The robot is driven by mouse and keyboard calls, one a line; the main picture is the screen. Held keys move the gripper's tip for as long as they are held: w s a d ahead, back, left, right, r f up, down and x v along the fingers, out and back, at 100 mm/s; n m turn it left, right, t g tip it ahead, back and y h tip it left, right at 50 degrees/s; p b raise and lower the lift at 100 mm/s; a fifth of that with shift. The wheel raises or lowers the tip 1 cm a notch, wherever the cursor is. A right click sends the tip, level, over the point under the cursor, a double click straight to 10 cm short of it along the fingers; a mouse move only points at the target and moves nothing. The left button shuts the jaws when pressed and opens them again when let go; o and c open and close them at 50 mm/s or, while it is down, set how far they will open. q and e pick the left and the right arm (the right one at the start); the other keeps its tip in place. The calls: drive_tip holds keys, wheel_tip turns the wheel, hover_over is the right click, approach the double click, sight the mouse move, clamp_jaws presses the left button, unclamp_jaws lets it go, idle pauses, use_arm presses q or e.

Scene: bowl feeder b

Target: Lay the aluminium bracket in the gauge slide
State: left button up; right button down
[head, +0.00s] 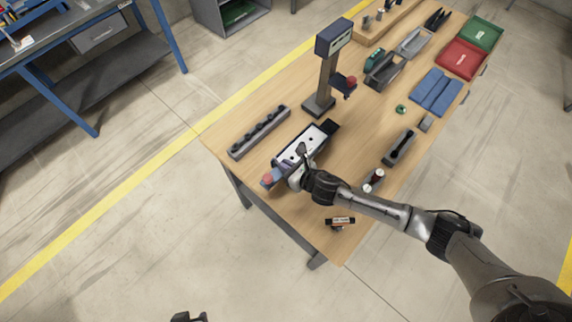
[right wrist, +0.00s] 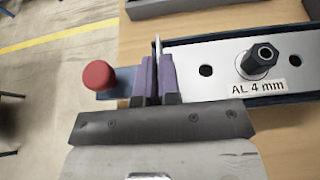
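The aluminium bracket (right wrist: 212,70) is a pale flat plate with dark holes, a dark hex stud and a label "AL 4 mm". It lies along the dark gauge slide (right wrist: 298,99), inside its outline; I cannot tell whether it rests fully down. The slide's red knob (right wrist: 98,75) is at the left end. In the head view the bracket (head: 314,138) shows on the slide (head: 331,126). My right gripper (right wrist: 156,75) has its purple fingers close together on a thin upright edge at the bracket's left end. My left gripper (head: 188,317) barely shows at the bottom edge.
A display post (head: 327,75) stands behind the slide. A dark slotted holder (head: 400,147), small bottles (head: 373,180) and a labelled small object (head: 340,221) lie to the right.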

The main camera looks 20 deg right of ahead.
drive_tip(key=c, duration=1.3)
unclamp_jaws()
drive_tip(key=shift+s+r, duration=0.15)
drive_tip(key=shift+r, duration=0.05)
drive_tip(key=v, duration=1.1)
drive_tip(key=shift+s+d, duration=0.25)
drive_tip(key=shift+d, duration=0.05)
